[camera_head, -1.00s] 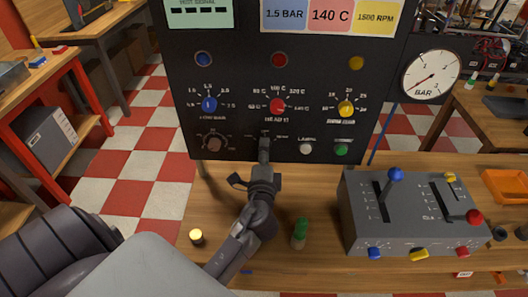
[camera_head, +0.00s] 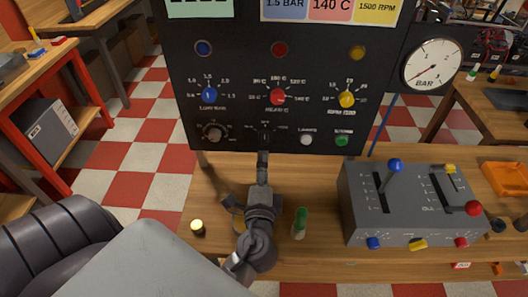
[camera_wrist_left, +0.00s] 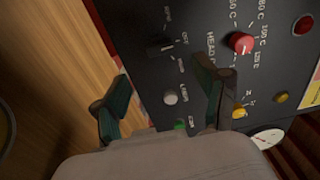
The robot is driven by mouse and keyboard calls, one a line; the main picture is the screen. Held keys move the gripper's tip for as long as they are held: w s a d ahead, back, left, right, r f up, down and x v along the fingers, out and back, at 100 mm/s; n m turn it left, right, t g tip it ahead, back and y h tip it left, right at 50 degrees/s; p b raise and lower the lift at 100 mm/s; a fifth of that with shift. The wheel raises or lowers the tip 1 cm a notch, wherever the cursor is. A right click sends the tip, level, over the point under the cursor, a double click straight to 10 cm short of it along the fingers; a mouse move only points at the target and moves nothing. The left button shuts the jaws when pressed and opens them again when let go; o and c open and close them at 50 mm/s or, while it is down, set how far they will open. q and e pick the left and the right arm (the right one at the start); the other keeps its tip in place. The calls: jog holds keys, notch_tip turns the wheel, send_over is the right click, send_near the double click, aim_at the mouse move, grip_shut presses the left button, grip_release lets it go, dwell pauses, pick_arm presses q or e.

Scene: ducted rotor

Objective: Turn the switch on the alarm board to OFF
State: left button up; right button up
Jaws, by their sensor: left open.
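The black alarm board (camera_head: 240,70) stands upright at the back of the wooden bench. A small black switch (camera_wrist_left: 160,48) shows in the wrist view on the board's lower part, with small labels around it; I cannot read them surely. My left gripper (camera_head: 263,158) is in front of the board, just below the switch. In the wrist view the left gripper (camera_wrist_left: 163,76) is open, its two fingers on either side below the switch, apart from it, with nothing between them.
Near the switch are a dark knob (camera_head: 214,133), a white button (camera_head: 306,139) and a green button (camera_head: 342,140). Blue, red (camera_head: 278,96) and yellow knobs sit above. A grey lever box (camera_head: 400,215) stands right; a green-capped item (camera_head: 300,223) and a yellow-topped one (camera_head: 197,228) stand on the bench.

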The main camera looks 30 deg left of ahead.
pick_arm(q)
jog(key=shift+v, duration=1.6)
